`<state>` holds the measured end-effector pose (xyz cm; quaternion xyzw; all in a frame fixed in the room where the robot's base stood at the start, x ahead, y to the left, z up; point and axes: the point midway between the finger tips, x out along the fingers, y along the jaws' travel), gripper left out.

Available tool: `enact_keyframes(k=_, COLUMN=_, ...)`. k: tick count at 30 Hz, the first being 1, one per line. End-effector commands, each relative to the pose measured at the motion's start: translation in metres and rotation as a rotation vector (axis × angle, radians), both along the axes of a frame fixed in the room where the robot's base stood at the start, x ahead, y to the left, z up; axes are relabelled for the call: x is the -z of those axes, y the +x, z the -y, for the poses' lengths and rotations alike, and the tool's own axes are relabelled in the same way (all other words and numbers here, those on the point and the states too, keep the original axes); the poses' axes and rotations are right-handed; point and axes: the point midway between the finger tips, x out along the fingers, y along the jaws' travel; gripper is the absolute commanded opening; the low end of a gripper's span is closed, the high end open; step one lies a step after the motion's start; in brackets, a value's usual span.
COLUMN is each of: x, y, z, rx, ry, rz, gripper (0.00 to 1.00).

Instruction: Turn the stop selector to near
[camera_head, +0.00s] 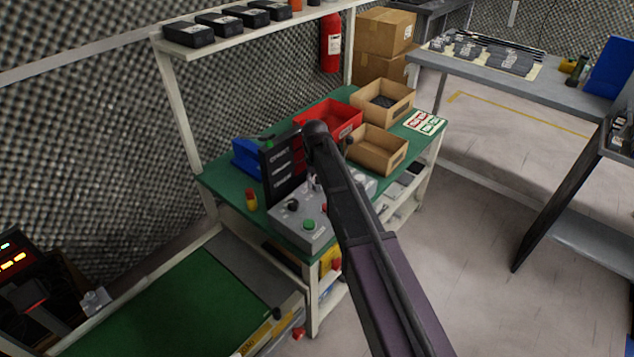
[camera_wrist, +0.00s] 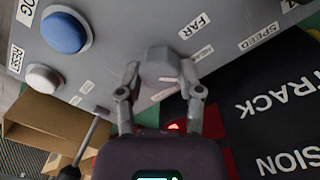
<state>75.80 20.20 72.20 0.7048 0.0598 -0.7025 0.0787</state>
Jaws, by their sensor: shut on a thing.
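The stop selector is a grey knob (camera_wrist: 160,66) on the grey control panel (camera_wrist: 110,30), in the middle of the wrist view. A FAR label (camera_wrist: 193,26) is above and right of it. Smaller labels sit beside and below the knob; I cannot read them surely. My gripper (camera_wrist: 161,80) has one finger on each side of the knob and is shut on it. In the head view my arm hides the selector and most of the gripper; the control panel (camera_head: 312,242) shows below and beside the arm.
The wrist view shows a blue button (camera_wrist: 66,32), a white button (camera_wrist: 44,79) and a black board (camera_wrist: 285,115) by the panel. On the green bench stand a red bin (camera_head: 345,111), cardboard boxes (camera_head: 378,160) and a blue bin (camera_head: 246,160).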

Motion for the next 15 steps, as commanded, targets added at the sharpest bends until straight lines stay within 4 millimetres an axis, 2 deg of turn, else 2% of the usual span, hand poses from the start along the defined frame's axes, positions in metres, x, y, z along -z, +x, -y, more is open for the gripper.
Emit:
enact_keyframes(k=6, x=0.0003, y=-0.0013, z=-0.0004, rx=-0.072, ry=0.001, rz=-0.002, gripper=0.0)
enact_keyframes(k=15, x=0.0003, y=-0.0015, z=-0.0005, rx=-0.087, ry=0.001, rz=-0.003, gripper=0.0)
